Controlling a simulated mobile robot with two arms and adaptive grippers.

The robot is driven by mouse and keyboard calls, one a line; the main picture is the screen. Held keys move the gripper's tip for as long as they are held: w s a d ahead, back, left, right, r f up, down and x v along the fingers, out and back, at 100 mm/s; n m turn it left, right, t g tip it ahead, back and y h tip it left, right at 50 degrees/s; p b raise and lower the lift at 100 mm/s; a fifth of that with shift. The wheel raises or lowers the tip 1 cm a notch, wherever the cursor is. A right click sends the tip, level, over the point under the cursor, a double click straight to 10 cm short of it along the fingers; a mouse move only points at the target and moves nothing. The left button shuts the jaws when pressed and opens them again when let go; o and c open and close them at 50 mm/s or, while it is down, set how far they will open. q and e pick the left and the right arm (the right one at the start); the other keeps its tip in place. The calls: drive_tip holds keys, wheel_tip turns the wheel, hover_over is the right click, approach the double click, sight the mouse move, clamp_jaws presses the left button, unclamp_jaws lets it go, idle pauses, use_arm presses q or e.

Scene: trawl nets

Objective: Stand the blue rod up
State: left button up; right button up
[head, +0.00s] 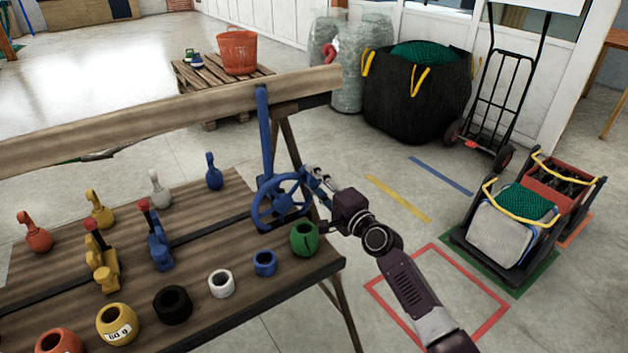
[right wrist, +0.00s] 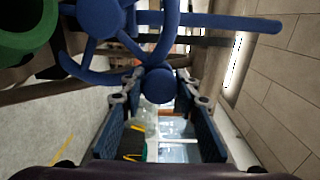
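The blue rod (head: 265,130) rises almost upright in the head view from behind a blue spoked handwheel (head: 282,201), its upper end in front of the wooden beam. I cannot tell whether it touches the beam. In the right wrist view, a straight blue bar, seemingly this rod (right wrist: 235,21), runs out to the right. My right gripper (head: 318,180) is at the handwheel's right side. In the right wrist view its fingers (right wrist: 158,100) are apart, with a round blue knob (right wrist: 158,84) between their tips and gaps on both sides. My left gripper is not in view.
A green ring weight (head: 304,239) stands close below the handwheel. Other coloured rings, hooked weights and two levers (head: 160,240) occupy the wooden table (head: 210,260). The beam (head: 180,108) crosses behind. The floor right of the table has coloured tape; carts stand farther right.

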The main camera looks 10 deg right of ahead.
drive_tip(key=o, duration=0.4)
drive_tip(key=shift+d+f, duration=0.15)
drive_tip(key=shift+s, duration=0.15)
drive_tip(key=v, duration=1.1)
drive_tip(key=shift+s, duration=0.35)
drive_tip(key=shift+d, duration=0.15)
